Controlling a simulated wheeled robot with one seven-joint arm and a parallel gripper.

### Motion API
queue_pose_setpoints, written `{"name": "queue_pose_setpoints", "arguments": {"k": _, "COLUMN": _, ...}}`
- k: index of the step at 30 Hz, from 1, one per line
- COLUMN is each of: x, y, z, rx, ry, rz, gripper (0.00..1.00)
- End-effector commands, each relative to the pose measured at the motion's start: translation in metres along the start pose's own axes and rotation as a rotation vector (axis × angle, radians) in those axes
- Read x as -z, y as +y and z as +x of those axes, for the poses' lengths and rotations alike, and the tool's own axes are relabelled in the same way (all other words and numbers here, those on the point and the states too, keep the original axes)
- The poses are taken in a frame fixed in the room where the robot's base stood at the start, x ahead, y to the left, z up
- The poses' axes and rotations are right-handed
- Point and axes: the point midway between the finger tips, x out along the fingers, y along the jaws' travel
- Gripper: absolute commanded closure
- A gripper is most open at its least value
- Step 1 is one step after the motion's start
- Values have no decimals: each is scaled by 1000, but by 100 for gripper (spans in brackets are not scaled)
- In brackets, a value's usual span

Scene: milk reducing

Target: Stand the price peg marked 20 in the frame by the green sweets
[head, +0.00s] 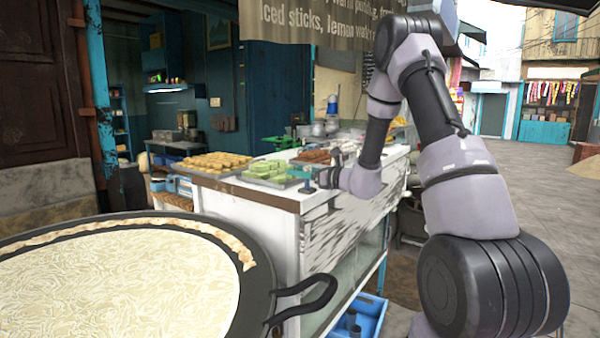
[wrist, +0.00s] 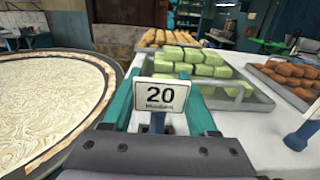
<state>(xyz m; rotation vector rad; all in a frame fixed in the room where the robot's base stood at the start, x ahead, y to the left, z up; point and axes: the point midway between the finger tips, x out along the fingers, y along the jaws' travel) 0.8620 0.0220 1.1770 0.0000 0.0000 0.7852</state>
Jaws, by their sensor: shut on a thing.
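My gripper (wrist: 160,108) is shut on the price peg marked 20 (wrist: 160,96), a small white plate on a stem. The peg looks upright between the teal fingers, and its lower end is hidden behind the gripper. The green sweets (wrist: 190,58) lie stacked in a metal tray (wrist: 250,104) just beyond the peg in the wrist view. In the head view the green sweets (head: 268,170) are to the left of my gripper (head: 314,174). A blue stand (wrist: 300,138) on the counter, cut off at the right edge, may be the frame; I cannot tell.
Brown sweets (wrist: 285,76) fill a tray on the right. Golden pastries (wrist: 168,38) lie behind the green ones. A large round pan (head: 120,290) with pale contents is at left. The white counter (wrist: 262,140) has bare room in front of the trays.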

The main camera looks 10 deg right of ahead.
Motion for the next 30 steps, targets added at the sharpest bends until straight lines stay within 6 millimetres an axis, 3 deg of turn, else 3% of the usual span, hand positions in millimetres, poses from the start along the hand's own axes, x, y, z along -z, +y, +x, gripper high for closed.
{"name": "queue_pose_setpoints", "arguments": {"k": 11, "x": 2, "y": 0, "z": 0, "rx": 0, "ry": 0, "rz": 0, "gripper": 96}}
{"name": "queue_pose_setpoints", "arguments": {"k": 12, "x": 2, "y": 0, "z": 0, "rx": 0, "ry": 0, "rz": 0, "gripper": 30}}
{"name": "queue_pose_setpoints", "arguments": {"k": 14, "x": 2, "y": 0, "z": 0, "rx": 0, "ry": 0, "rz": 0, "gripper": 7}}
{"name": "queue_pose_setpoints", "arguments": {"k": 24, "x": 2, "y": 0, "z": -2, "rx": 0, "ry": 0, "rz": 0, "gripper": 6}}
{"name": "queue_pose_setpoints", "arguments": {"k": 30, "x": 2, "y": -1, "z": -26, "rx": 3, "ry": 1, "rz": 1, "gripper": 6}}
